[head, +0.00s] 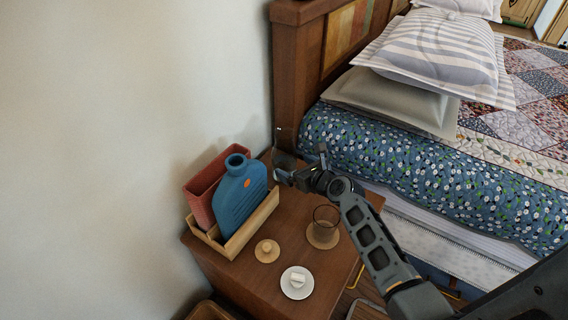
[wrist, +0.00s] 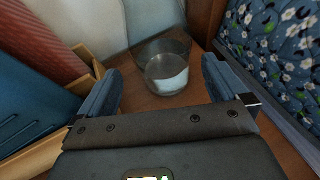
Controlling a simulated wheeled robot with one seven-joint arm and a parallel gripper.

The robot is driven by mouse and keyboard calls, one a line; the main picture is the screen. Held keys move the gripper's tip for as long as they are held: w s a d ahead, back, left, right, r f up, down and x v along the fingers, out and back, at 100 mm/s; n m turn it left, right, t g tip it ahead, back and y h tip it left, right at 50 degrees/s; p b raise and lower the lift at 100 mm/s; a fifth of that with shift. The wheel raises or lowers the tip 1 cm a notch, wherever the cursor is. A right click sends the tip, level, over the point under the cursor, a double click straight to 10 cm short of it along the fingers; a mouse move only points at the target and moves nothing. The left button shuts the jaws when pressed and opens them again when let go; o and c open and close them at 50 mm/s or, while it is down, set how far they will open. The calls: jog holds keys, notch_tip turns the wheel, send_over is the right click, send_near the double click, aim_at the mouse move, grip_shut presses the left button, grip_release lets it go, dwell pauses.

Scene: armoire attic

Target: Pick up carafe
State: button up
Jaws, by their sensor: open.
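A clear glass carafe (wrist: 162,62) stands on the nightstand (head: 230,285) near the back corner by the wall and bed. In the wrist view I see into its round mouth. In the head view the carafe (head: 282,160) is faint and partly hidden by my gripper. My gripper (head: 300,166) is open above the back of the nightstand. In the wrist view its two fingers lie to the left and right, with the carafe showing between and just beyond their tips. I cannot tell whether either finger touches the glass.
A wooden tray (head: 236,246) left of the gripper holds a blue bottle (head: 241,200) and a red container (head: 200,196). A glass on a coaster (head: 323,237), a wooden lid (head: 267,251) and a white dish (head: 297,291) stand in front. The bed (head: 400,165) is close right.

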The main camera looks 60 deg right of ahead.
jog(key=b+x, duration=0.2)
jog(key=x, duration=0.5)
jog(key=shift+d+f, duration=0.1)
jog(key=shift+s, duration=0.1)
jog(key=c, duration=1.3)
jog(key=shift+c, duration=0.5)
jog(key=shift+r, duration=0.35)
